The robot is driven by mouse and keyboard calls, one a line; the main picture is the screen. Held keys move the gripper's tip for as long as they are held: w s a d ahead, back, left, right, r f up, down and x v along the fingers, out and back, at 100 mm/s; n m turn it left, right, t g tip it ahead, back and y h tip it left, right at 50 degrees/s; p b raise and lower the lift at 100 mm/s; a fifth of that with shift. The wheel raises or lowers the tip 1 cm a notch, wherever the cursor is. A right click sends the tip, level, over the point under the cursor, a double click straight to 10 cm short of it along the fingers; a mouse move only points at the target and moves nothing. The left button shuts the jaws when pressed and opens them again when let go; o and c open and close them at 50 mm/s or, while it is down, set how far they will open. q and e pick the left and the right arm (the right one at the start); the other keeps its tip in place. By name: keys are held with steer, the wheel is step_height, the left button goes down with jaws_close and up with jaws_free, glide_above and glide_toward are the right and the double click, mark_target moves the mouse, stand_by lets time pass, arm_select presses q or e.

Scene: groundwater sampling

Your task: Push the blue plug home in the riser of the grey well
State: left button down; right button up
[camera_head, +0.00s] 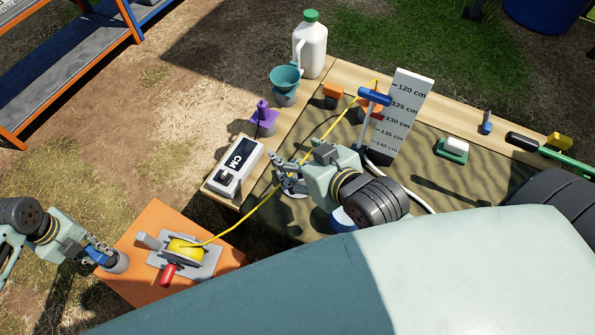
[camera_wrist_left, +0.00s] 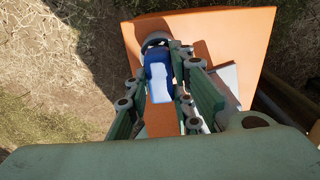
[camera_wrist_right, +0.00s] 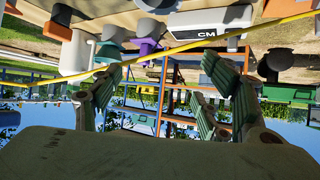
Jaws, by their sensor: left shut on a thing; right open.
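My left gripper (camera_head: 104,253) is shut on the blue plug (camera_wrist_left: 158,80), which lies between its fingers in the left wrist view. A small blue part of the plug (camera_head: 96,256) also shows in the head view. The plug's far end meets or overlaps a short grey round pipe, the riser (camera_head: 119,263), at the left edge of an orange block. The riser's rim also shows in the left wrist view (camera_wrist_left: 155,40). I cannot tell how deep the plug sits. My right gripper (camera_head: 288,178) is open and empty above the table's left part.
On the orange block (camera_head: 148,222) stands a reel (camera_head: 186,248) with a red handle. Its yellow line (camera_head: 250,213) runs past my right gripper to a blue bar (camera_head: 374,96) by the depth board (camera_head: 403,110). A CM meter (camera_head: 234,168) and teal funnel (camera_head: 286,78) stand nearby.

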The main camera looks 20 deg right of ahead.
arm_select(q)
steer(key=shift+r+p, duration=0.3)
steer(key=shift+r, duration=0.05)
steer(key=shift+r+p, duration=0.3)
steer(key=shift+p, duration=0.05)
steer(key=shift+r+p, duration=0.35)
steer(key=shift+p, duration=0.05)
steer(key=shift+r, duration=0.25)
arm_select(e)
steer(key=s+d+f+g+h, duration=0.1)
steer(key=s+d+f+g, duration=0.1)
steer(key=s, duration=0.4)
steer(key=s+d+f+g+h, duration=0.1)
steer(key=s+d+f+g, duration=0.1)
steer(key=s+f+g, duration=0.3)
steer(key=shift+s+d, duration=0.15)
steer(key=shift+s, duration=0.7)
